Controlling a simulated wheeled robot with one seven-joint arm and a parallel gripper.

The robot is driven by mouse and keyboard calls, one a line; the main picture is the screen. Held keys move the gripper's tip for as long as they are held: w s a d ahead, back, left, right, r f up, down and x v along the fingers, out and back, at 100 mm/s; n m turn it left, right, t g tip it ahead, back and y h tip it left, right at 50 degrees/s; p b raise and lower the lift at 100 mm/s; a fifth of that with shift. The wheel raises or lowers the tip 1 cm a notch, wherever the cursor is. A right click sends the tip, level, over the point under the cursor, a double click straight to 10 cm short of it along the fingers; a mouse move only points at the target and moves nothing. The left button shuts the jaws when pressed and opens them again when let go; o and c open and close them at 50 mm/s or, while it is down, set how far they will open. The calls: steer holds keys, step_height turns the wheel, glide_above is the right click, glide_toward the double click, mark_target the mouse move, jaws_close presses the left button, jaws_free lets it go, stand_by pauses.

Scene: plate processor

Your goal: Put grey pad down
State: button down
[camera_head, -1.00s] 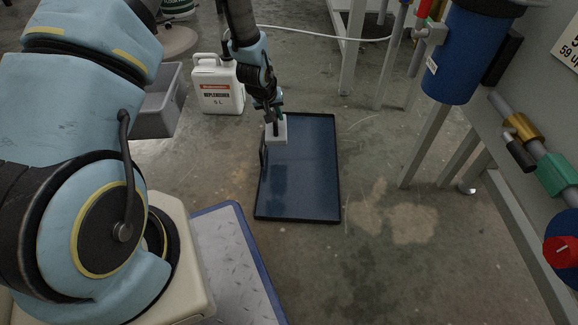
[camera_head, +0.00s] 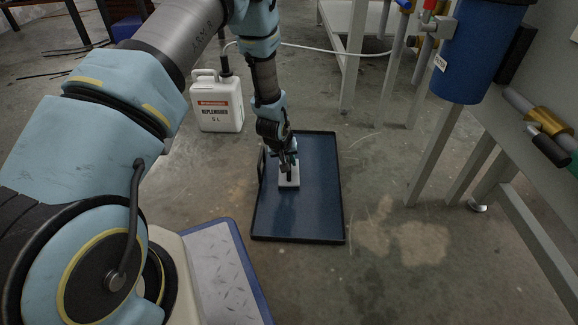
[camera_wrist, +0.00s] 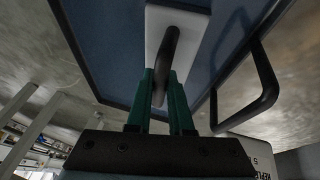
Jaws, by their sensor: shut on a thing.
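The grey pad (camera_head: 289,184) is a pale block with a dark handle. In the head view it is over the blue tray (camera_head: 318,215), left of the tray's middle; I cannot tell whether it touches the tray floor. My gripper (camera_head: 289,168) is above the pad and shut on its handle. In the wrist view the green fingers of my gripper (camera_wrist: 161,92) close around the dark handle, and the pad (camera_wrist: 190,25) lies beyond it. The tray (camera_wrist: 110,60) fills the upper part of that view. The pad's underside is hidden.
A white replenisher jug (camera_head: 217,103) stands on the floor behind and left of the tray. The tray has a raised dark rim and a handle at its left side. A blue cylinder (camera_head: 472,60) and bench legs stand at the right. Floor right of the tray is clear.

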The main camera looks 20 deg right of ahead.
steer(key=shift+f, duration=0.15)
steer(key=c, duration=0.8)
jaws_free()
